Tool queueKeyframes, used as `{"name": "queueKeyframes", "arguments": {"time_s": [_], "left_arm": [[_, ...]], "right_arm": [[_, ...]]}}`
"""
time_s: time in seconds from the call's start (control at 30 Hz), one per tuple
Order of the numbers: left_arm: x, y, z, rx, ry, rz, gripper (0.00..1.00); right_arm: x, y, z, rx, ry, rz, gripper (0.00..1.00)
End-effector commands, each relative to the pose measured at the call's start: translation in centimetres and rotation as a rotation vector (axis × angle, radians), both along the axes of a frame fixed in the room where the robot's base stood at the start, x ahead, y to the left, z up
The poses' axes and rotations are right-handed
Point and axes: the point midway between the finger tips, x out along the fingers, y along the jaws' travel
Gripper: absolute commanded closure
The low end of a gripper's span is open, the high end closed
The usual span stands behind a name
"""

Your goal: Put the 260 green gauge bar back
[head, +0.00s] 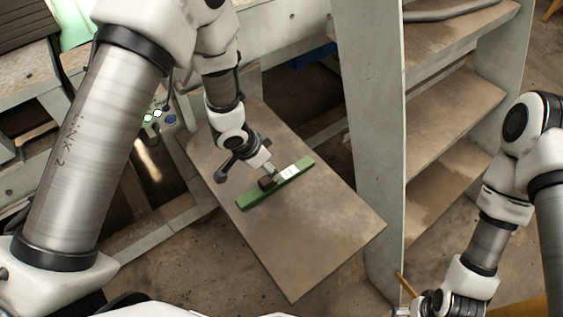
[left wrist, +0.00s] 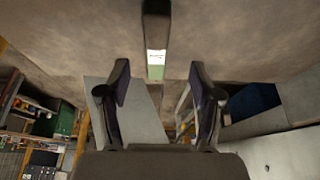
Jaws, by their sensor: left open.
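The green gauge bar (head: 262,192) lies flat and slantwise on a brown board (head: 315,235) in the head view, with a white label toward its upper right end. In the left wrist view the bar (left wrist: 156,30) runs down from the top edge, and its labelled end lies between the fingertips. My left gripper (head: 248,173) is over the bar's middle, its fingers apart on either side. In the left wrist view the left gripper (left wrist: 158,75) is open with a gap on each side of the bar. My right gripper (head: 428,302) is partly cut off at the bottom edge.
A grey shelf unit with brown shelves (head: 450,115) stands right of the board, its upright close to the board's right side. A panel with lit buttons (head: 160,118) is left of the board. The board's near part is bare.

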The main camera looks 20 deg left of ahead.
Motion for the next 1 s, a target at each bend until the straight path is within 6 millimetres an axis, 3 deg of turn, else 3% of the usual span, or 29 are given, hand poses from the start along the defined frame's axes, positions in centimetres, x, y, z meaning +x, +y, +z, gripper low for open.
{"name": "queueKeyframes", "arguments": {"time_s": [0.5,0.73,0.9,1.0], "left_arm": [[1.7,-1.6,-7.1,0.001,0.002,-0.001,0.35],[1.8,-1.7,-7.4,0.001,0.001,0.0,0.35],[1.8,-1.7,-7.4,0.0,0.001,0.0,0.96],[1.8,-1.6,-7.4,0.0,0.001,0.0,1.0]], "right_arm": [[0.0,0.0,-0.1,0.0,0.0,0.0,0.24],[0.0,0.0,-0.1,0.0,0.0,0.0,0.24],[0.0,0.0,-0.1,0.0,0.0,0.0,0.24],[0.0,0.0,-0.1,0.0,0.0,0.0,0.24]]}}
